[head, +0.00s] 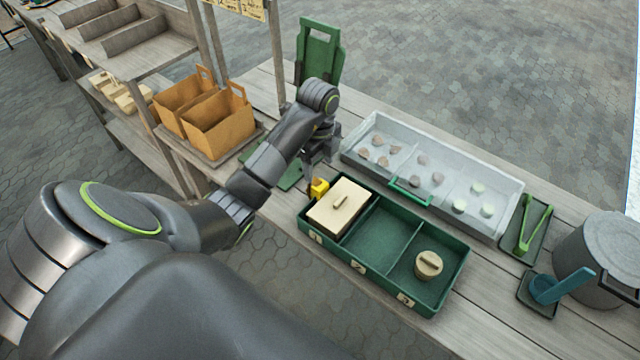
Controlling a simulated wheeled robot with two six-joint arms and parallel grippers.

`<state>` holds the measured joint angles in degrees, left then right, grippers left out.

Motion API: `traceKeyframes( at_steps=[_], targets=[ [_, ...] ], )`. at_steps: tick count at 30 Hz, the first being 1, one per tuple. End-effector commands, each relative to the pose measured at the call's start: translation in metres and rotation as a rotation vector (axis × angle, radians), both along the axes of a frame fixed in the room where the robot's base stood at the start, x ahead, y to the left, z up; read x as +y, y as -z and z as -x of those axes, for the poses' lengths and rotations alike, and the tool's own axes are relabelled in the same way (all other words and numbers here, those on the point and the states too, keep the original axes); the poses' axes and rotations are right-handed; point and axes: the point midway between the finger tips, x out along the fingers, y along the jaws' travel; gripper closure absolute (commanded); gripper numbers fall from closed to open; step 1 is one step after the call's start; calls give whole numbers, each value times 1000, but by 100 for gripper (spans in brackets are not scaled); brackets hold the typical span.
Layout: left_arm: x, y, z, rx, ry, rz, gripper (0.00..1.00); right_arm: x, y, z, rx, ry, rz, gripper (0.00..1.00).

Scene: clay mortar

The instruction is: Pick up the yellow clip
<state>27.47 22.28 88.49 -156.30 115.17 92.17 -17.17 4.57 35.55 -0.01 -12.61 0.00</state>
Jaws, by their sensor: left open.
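The small yellow clip (319,188) is at the far left corner of the green three-compartment box (383,236), beside the cream lid (341,205) over compartment 1. My left gripper (318,172) points down right above the clip, with its jaws open. The fingers are small and dark, so I cannot tell whether they touch the clip. My right gripper is not in view.
A round wooden lid (428,264) sits in compartment 3. Cardboard carriers (219,125) stand left; a grey pot (603,255) stands right.

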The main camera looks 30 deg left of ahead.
Motion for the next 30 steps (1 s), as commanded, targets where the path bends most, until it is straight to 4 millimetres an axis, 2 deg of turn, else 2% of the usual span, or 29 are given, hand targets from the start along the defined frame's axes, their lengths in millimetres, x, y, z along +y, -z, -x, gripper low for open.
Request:
traceKeyframes(
  at_steps=[1,3,8,12,21,30],
  targets=[
    [0,12,0,0,0,0,39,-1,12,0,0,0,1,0],
    [0,20,0,0,0,0,39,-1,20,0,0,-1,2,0],
    [0,30,0,0,0,0,39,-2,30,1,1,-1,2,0],
    [-1,37,0,3,0,2,39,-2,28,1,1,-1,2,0],
    [-2,76,-2,3,0,1,39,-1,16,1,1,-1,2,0],
    [-1,81,-2,0,1,0,40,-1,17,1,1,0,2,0]
  ],
)
